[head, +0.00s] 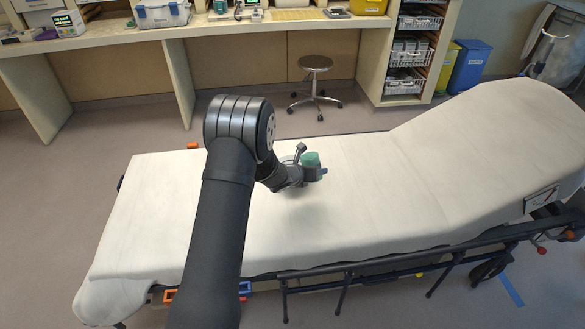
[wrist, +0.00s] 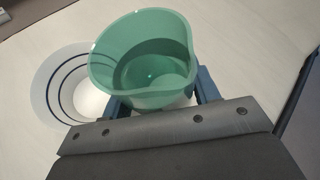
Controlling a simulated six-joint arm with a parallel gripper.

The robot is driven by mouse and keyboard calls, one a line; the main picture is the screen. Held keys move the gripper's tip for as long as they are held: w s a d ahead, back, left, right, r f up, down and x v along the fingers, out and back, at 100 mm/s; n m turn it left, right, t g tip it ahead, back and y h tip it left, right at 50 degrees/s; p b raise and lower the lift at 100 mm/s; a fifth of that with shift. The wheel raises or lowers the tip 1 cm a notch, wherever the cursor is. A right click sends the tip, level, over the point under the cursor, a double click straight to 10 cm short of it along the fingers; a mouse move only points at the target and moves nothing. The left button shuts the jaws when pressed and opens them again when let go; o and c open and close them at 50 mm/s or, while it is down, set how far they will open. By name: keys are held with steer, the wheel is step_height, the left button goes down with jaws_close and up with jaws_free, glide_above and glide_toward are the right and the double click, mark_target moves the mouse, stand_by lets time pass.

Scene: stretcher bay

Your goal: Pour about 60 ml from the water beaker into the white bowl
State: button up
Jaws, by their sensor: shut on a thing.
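The water beaker is a green cup with a pouring lip; it shows in the wrist view (wrist: 140,30) and in the head view (head: 311,159). My gripper (wrist: 162,97) is shut on it, one dark finger on each side. In the head view my gripper (head: 312,173) is over the middle of the stretcher. The inside of the beaker shows a darker round area low down; I cannot tell the water level. The white bowl (wrist: 52,85) with dark blue rings is left of the beaker in the wrist view, partly hidden behind it. I cannot make out the bowl in the head view.
The stretcher (head: 400,170) has a pale sheet, bare around my gripper, and a raised backrest (head: 495,115) at right. Dark side rails (head: 400,262) run along its near edge. A stool (head: 316,65) and a counter (head: 230,25) stand behind it.

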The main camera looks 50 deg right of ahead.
steer(key=shift+w+d+r, duration=0.1)
steer(key=shift+w+r, duration=0.15)
steer(key=shift+w, duration=0.05)
steer(key=shift+w+d+f+n+g+y, duration=0.15)
steer(key=shift+w+f+n+g+y, duration=0.15)
steer(key=shift+w+n+g, duration=0.4)
steer(key=shift+s+r+n+g, duration=0.15)
steer(key=shift+r+n+g, duration=0.25)
steer(key=shift+n+g, duration=0.1)
steer(key=shift+s+f+n+g, duration=0.15)
steer(key=shift+n+g, duration=0.45)
steer(key=shift+y, duration=0.3)
steer(key=shift+f+n+g, duration=0.3)
steer(key=shift+n+g, duration=0.2)
steer(key=shift+g, duration=0.1)
steer(key=shift+f+n+g, duration=0.25)
steer(key=shift+n+g, duration=0.15)
steer(key=shift+n, duration=0.1)
